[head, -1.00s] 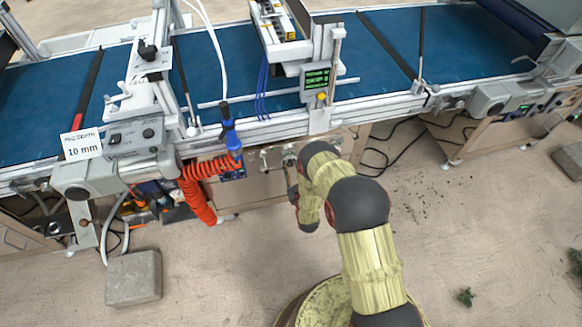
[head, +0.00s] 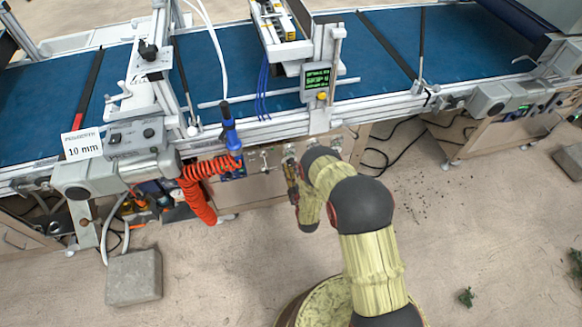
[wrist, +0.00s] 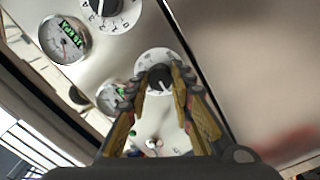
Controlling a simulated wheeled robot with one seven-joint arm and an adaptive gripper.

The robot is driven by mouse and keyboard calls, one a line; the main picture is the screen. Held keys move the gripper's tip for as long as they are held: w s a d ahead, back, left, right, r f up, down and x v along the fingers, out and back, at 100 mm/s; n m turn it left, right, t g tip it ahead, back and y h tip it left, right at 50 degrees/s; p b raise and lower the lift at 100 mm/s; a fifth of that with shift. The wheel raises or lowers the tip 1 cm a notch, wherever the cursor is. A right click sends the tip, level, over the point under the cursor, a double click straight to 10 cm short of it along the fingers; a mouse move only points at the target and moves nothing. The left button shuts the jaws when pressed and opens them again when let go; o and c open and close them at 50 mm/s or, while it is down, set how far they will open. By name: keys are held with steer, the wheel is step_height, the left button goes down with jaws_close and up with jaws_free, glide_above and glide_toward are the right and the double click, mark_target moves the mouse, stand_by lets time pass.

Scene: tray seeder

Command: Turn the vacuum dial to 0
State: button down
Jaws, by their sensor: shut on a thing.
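In the wrist view a black dial knob (wrist: 159,80) sits on a white scale ring on a metal panel. My gripper (wrist: 158,74) has its two fingers closed on this knob, one on each side. The knob's label and pointer reading are too small to tell. A second, larger black dial (wrist: 103,8) with a white numbered ring is at the top edge, apart from my fingers. In the head view my gripper (head: 290,168) is at the panel under the conveyor, and my arm partly hides it.
A round gauge (wrist: 65,39) with a green label and a smaller gauge (wrist: 110,97) are beside the dials. In the head view a red coiled hose (head: 198,190) hangs left of my gripper. A green-text display (head: 317,78) is above. A concrete block (head: 133,277) lies on the floor.

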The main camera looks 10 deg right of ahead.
steer(key=shift+n, duration=0.5)
steer(key=c, duration=1.5)
jaws_free()
steer(key=shift+c, duration=0.2)
steer(key=shift+s, duration=0.1)
steer(key=s, duration=1.1)
steer(key=shift+s, duration=0.4)
